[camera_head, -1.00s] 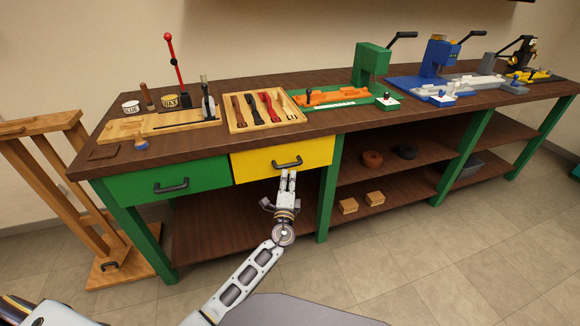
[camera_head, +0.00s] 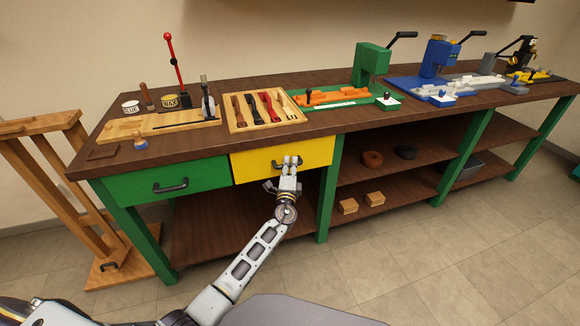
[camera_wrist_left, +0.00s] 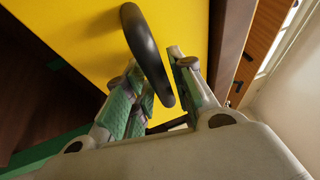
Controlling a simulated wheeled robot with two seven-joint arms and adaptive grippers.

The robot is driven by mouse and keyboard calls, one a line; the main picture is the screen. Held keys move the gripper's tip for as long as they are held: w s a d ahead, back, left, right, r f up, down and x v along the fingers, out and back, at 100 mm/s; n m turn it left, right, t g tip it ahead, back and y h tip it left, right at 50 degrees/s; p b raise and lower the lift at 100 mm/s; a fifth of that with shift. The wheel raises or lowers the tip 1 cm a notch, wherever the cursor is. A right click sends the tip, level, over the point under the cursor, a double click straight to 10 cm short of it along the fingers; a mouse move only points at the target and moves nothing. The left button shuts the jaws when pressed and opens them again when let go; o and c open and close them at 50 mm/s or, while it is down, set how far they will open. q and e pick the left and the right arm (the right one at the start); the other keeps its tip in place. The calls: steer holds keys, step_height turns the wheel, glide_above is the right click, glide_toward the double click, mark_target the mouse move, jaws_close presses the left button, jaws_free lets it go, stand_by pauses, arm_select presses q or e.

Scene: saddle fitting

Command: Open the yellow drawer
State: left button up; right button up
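The yellow drawer (camera_head: 262,164) is shut in the bench front, beside the green drawer. Its black curved handle (camera_wrist_left: 148,50) shows in the left wrist view, against the yellow front (camera_wrist_left: 90,30). My left gripper (camera_head: 289,161) is at the handle and covers much of it in the head view. In the left wrist view its fingers (camera_wrist_left: 160,88) are apart, with the lower part of the handle between them. There is a gap beside the handle, so the fingers do not look closed on it. My right gripper is in neither view.
The green drawer (camera_head: 170,181) with its black handle is left of the yellow one. A green bench leg (camera_head: 328,190) stands just right of it. The benchtop (camera_head: 225,142) above holds a tool tray (camera_head: 238,127). The floor (camera_head: 430,260) at the right is clear.

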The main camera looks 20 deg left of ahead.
arm_select(q)
jaws_close()
stand_by(0.4)
